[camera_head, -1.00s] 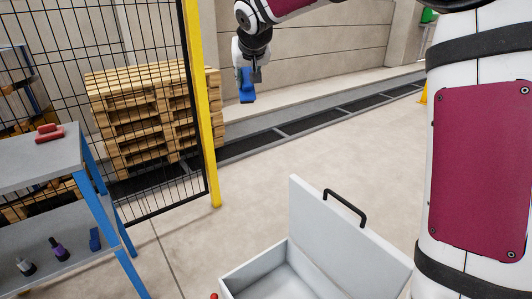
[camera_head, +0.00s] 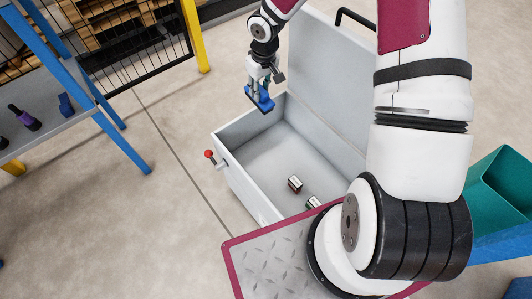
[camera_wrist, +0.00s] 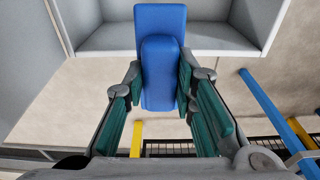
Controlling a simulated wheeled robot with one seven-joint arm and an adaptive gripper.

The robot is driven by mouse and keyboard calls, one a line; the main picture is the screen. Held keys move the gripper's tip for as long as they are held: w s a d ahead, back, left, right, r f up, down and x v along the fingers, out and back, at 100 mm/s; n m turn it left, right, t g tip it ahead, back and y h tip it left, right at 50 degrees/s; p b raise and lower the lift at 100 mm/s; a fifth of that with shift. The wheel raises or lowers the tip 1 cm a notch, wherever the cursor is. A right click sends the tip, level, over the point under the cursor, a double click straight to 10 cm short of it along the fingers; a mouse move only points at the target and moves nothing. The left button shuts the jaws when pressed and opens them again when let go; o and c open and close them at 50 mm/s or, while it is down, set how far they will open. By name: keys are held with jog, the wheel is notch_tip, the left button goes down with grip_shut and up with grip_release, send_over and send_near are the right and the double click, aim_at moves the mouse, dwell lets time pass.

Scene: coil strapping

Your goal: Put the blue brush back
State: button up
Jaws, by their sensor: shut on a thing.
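The blue brush (camera_head: 262,103) is held in my gripper (camera_head: 259,88), above the rear left part of an open grey box (camera_head: 240,133). In the wrist view the brush (camera_wrist: 160,28) sits between the two green-padded fingers of my gripper (camera_wrist: 160,85), which are shut on it. The brush appears apart from the box floor, though the exact height is hard to tell.
The box lid (camera_head: 325,85) stands open at the back. A red knob (camera_head: 209,154) sticks out at the left. A blue-legged shelf (camera_head: 40,135) stands left, with a blue block (camera_head: 66,104). A green bin (camera_head: 500,190) is at right.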

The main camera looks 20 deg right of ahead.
jog(key=shift+g, duration=0.7)
jog(key=s+f+b, duration=0.2)
jog(key=f, duration=0.5)
jog(key=s+f+b, duration=0.3)
jog(key=f, duration=0.5)
jog(key=s+a+f+b, duration=0.1)
jog(key=s+f+b, duration=0.2)
jog(key=f, duration=0.4)
jog(key=shift+s+f, duration=0.25)
jog(key=o, duration=1)
jog(key=shift+o, duration=0.2)
notch_tip(320, 180, up, 12)
jog(key=p, duration=0.5)
jog(key=shift+r, duration=0.15)
